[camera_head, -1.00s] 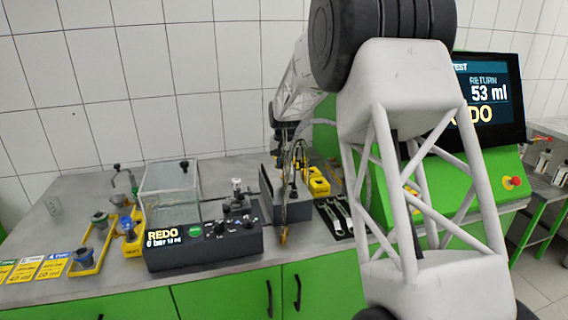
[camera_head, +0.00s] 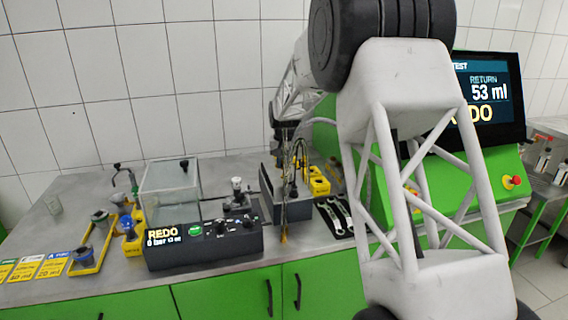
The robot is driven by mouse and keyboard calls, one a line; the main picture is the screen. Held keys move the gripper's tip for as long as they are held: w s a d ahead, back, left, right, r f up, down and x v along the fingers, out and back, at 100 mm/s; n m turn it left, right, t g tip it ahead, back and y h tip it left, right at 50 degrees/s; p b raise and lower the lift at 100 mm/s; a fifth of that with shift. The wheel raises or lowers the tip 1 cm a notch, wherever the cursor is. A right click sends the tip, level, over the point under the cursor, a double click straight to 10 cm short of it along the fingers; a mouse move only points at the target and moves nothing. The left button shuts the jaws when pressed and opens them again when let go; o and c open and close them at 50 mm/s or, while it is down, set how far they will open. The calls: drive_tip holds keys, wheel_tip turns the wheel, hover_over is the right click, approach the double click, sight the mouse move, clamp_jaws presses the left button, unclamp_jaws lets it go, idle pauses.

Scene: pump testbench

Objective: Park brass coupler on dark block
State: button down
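The brass coupler (camera_head: 284,237) shows as a small gold tip at the low end of the hanging hoses, in front of the dark block. The dark block (camera_head: 268,192) stands on the bench right of the control box, partly covered by the hoses. My gripper (camera_head: 287,150) is above the block, at the top of the hoses. Its fingers are small and dark and mix with the hoses, so I cannot tell whether they are open or hold the coupler's hose.
A control box (camera_head: 205,245) with a REDO display and a clear tank (camera_head: 170,190) stand left of the block. Yellow holders (camera_head: 319,186) and wrenches on a black mat (camera_head: 322,212) lie to the right. A green console with a screen (camera_head: 490,95) stands behind my arm.

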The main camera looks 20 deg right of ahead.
drive_tip(key=shift+f, duration=1.4)
idle(1.8)
drive_tip(key=c, duration=0.9)
unclamp_jaws()
drive_tip(key=shift+o, duration=0.2)
drive_tip(key=shift+r, duration=0.15)
drive_tip(key=shift+r, duration=3.35)
